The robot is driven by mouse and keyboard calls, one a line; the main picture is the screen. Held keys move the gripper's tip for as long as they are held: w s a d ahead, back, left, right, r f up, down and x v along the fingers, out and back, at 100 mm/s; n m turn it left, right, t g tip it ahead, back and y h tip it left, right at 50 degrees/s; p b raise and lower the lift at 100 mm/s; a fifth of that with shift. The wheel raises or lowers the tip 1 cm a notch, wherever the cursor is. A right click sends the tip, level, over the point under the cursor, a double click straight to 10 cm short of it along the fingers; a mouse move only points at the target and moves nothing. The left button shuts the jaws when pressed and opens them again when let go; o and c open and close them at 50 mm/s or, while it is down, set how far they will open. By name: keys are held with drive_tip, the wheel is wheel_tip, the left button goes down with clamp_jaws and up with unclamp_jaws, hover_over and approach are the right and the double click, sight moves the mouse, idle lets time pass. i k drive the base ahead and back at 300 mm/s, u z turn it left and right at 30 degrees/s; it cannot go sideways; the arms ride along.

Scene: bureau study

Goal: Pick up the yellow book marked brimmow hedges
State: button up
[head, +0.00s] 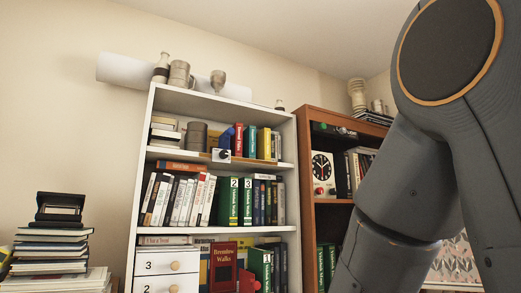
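Several yellow spines show, but I cannot read brimmow hedges on any of them. One yellow book (264,144) stands on the upper shelf of the white bookcase (150,105), right of a green book. Another yellow spine (204,270) shows low down, left of a red book (223,266) whose cover seems to read "Bremlow Walks". A yellow thing (5,256) is cut off at the left edge. My grey arm fills the right side. My gripper is out of the picture.
A book stack (52,250) stands at lower left. White drawers (166,266) sit in the white bookcase. Vessels and a white roll (125,70) are on top.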

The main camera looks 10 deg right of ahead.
sight(263, 138)
drive_tip(key=z, duration=0.35)
drive_tip(key=i, duration=0.45)
drive_tip(key=z, duration=0.65)
drive_tip(key=i, duration=0.75)
drive_tip(key=u, duration=0.2)
